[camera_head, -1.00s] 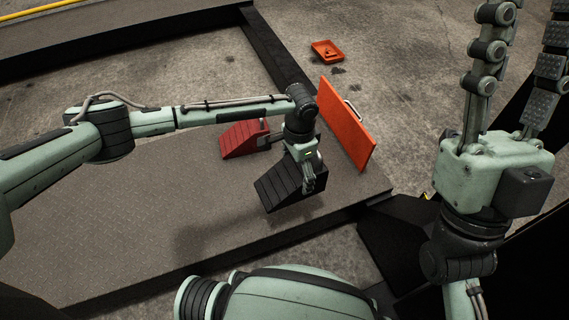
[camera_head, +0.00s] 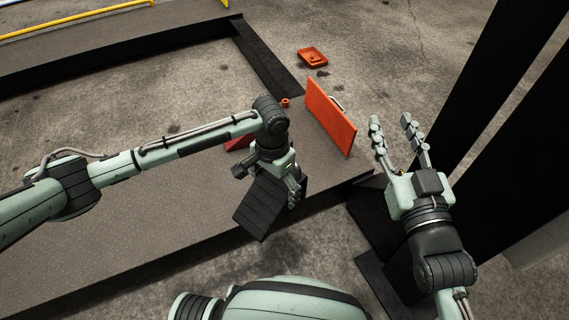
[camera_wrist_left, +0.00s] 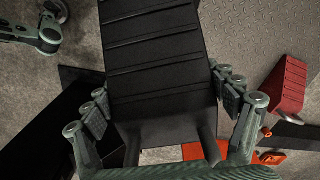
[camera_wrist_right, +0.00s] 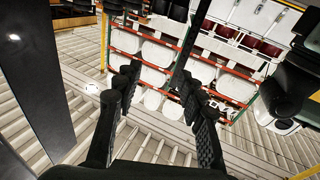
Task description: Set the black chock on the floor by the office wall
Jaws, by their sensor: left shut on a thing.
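The black chock (camera_head: 263,207) is a ribbed wedge held tilted in my left gripper (camera_head: 282,180), near the front edge of the dark platform. In the left wrist view the black chock (camera_wrist_left: 155,60) fills the middle, between the two fingers of my left gripper (camera_wrist_left: 163,92), which is shut on it. Whether the chock touches anything below is unclear. My right gripper (camera_head: 391,125) is open and empty, fingers pointing up the picture. The right wrist view shows nothing between the fingers of my right gripper (camera_wrist_right: 158,88). I cannot make out the office wall for certain.
A red chock (camera_wrist_left: 289,84) lies on the platform (camera_head: 110,215), mostly hidden behind my left arm in the head view. An orange panel (camera_head: 330,118) with a handle stands at the platform edge. An orange tray (camera_head: 312,58) lies on the floor. Tall dark panels (camera_head: 500,100) stand right.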

